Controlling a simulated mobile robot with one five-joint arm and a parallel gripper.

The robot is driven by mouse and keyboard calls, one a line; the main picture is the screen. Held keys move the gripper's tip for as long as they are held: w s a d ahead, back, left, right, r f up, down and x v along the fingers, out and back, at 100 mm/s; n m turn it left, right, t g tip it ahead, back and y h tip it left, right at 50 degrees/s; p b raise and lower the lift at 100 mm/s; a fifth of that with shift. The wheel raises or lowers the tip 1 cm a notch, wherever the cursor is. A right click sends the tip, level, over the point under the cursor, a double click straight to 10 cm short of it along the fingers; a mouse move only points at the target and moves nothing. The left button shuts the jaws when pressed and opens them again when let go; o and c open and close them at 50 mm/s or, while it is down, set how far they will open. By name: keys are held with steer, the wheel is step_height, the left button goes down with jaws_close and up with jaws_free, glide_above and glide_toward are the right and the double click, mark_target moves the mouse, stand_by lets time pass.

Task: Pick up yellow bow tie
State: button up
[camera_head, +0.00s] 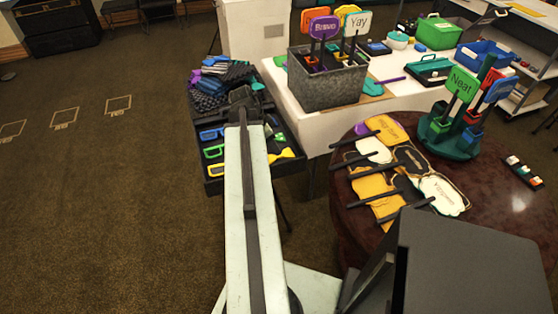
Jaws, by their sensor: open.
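A yellow bow tie (285,154) lies at the right side of an open black tray or drawer (265,178) left of the white table. My gripper (241,96) is the dark end of my pale arm, above the tray's back part, close to a pile of dark patterned cloth items. It is up and left of the bow tie in the picture, apart from it. The gripper is open; its fingers are small and dark against the pile, so detail is hard to see. My arm hides the middle of the tray.
Blue, green and yellow framed items (214,152) lie in the tray's left part. A white table (305,122) with a grey sign box (325,85) stands to the right. A round brown table (345,215) holds sign paddles. The carpet at left is mostly clear.

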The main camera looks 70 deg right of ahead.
steer(key=b+x, duration=0.5)
steer(key=shift+w+a+f, duration=0.1)
steer(key=shift+a+f, duration=0.2)
steer(key=shift+r, duration=0.2)
jaws_close()
steer(key=shift+r, duration=0.1)
